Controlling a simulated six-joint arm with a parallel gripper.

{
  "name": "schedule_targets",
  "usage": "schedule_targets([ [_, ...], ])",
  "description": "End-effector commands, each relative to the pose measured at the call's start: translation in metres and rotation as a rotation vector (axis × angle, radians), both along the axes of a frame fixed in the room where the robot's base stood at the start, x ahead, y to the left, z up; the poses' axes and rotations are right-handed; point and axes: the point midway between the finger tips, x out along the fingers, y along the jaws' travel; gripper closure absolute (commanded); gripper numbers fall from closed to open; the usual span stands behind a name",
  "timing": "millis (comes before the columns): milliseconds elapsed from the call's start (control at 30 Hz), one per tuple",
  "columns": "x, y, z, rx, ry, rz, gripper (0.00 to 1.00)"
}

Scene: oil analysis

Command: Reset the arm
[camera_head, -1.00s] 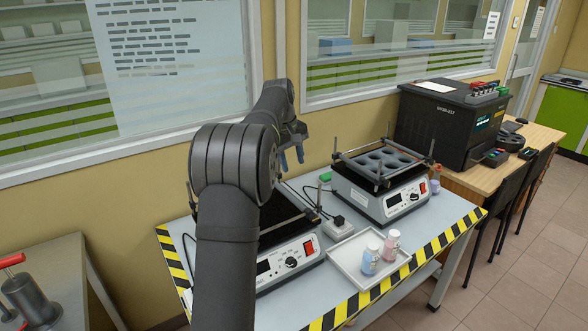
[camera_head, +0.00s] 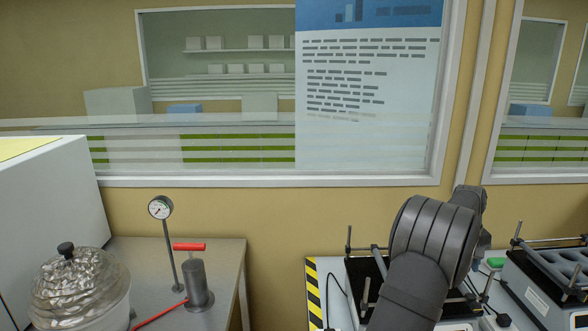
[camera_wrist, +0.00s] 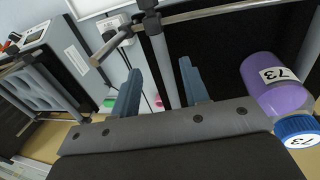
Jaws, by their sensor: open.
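My gripper (camera_wrist: 160,82) shows in the wrist view with its two blue fingers apart and nothing between them. In the head view my arm stands at the lower right over the left shaker (camera_head: 357,272), and hides most of my gripper. A purple bottle (camera_wrist: 272,88) with a blue cap (camera_wrist: 300,128) and labels reading 73 is at the right of the wrist view, beside the fingers and apart from them. Its base contact is not clear.
A shaker with a holed rack (camera_wrist: 45,90) stands nearby; it also shows at the head view's right edge (camera_head: 555,270). A metal rod (camera_wrist: 160,60) crosses close to the fingers. At left are a grey table (camera_head: 220,255), a red-handled press (camera_head: 195,285), a gauge (camera_head: 160,207) and a glass jar (camera_head: 80,290).

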Motion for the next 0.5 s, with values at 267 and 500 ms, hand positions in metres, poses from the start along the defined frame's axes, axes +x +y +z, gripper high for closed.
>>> schedule_targets([
  [267,-0.001,-0.01,-0.05,0.002,0.002,0.0,0.59],
  [500,0.0,-0.014,-0.069,0.0,0.001,-0.001,0.59],
])
